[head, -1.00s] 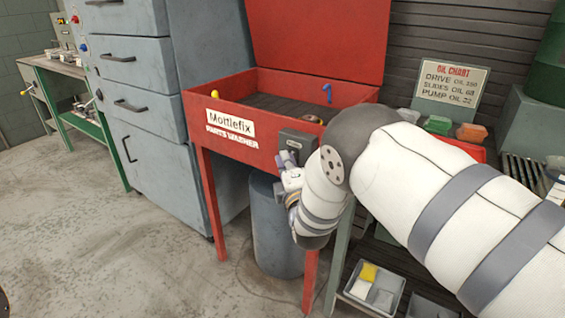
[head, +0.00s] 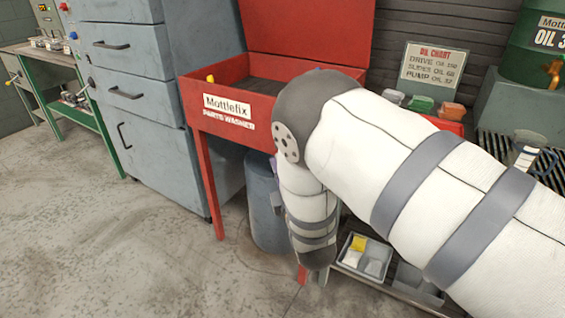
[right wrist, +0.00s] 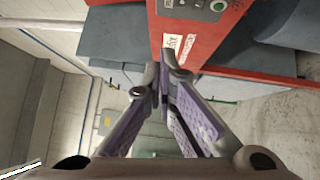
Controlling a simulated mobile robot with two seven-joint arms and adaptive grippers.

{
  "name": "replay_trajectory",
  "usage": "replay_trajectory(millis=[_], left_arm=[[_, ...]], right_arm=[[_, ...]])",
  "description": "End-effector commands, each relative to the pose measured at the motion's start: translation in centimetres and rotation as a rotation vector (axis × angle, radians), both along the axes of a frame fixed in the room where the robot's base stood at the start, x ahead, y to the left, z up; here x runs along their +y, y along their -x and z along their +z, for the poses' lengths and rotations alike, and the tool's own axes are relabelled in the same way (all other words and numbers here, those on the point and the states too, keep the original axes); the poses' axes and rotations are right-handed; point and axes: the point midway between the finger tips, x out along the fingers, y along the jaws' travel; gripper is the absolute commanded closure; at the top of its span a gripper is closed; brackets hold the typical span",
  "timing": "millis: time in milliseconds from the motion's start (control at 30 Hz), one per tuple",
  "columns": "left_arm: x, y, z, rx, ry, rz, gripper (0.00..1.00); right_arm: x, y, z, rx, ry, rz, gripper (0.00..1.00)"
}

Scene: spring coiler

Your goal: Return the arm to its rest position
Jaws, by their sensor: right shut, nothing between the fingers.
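My right arm (head: 400,160) comes in from the right in the head view and bends down in front of the red parts washer. Its gripper is almost wholly hidden behind the forearm there. The right wrist view shows the right gripper (right wrist: 165,78) with its purple-padded fingers together at the tips and nothing between them. My left gripper is in no view.
The red parts washer (head: 209,120) stands open, and its front panel (right wrist: 200,28) shows in the wrist view. A grey bin (head: 262,205) is beneath it. Grey drawers (head: 130,90) stand left. Trays (head: 366,262) sit low right. Floor at left is clear.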

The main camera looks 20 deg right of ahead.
Motion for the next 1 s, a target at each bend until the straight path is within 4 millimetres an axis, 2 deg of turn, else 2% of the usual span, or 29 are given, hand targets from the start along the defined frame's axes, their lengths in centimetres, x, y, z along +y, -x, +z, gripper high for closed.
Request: replay_trajectory(millis=[467,567,667,700,767,800,867,900,967,1000], left_arm=[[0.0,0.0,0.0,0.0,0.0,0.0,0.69],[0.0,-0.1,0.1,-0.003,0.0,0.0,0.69],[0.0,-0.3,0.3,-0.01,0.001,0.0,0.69],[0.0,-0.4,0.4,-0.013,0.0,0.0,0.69],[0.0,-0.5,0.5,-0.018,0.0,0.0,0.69],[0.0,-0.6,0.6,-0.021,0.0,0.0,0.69],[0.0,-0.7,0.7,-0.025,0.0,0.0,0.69],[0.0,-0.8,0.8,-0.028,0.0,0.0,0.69],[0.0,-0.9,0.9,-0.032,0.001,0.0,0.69],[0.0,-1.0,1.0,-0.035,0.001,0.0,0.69]], right_arm=[[0.0,0.2,-0.2,0.006,-0.004,0.0,1.0],[-0.8,1.5,-3.0,0.098,-0.085,-0.01,1.0],[-2.5,5.9,-9.6,0.322,-0.306,-0.063,1.0],[-3.2,8.6,-12.6,0.431,-0.416,-0.109,1.0],[-3.8,13.1,-16.6,0.585,-0.578,-0.197,1.0],[-4.1,16.5,-18.8,0.68,-0.684,-0.269,1.0],[-4.4,21.8,-21.5,0.813,-0.831,-0.397,1.0],[-4.3,25.6,-22.9,0.894,-0.924,-0.496,1.0],[-4.1,31.4,-24.2,1.007,-1.048,-0.659,1.0],[-3.8,35.0,-24.6,1.068,-1.118,-0.772,1.0]])
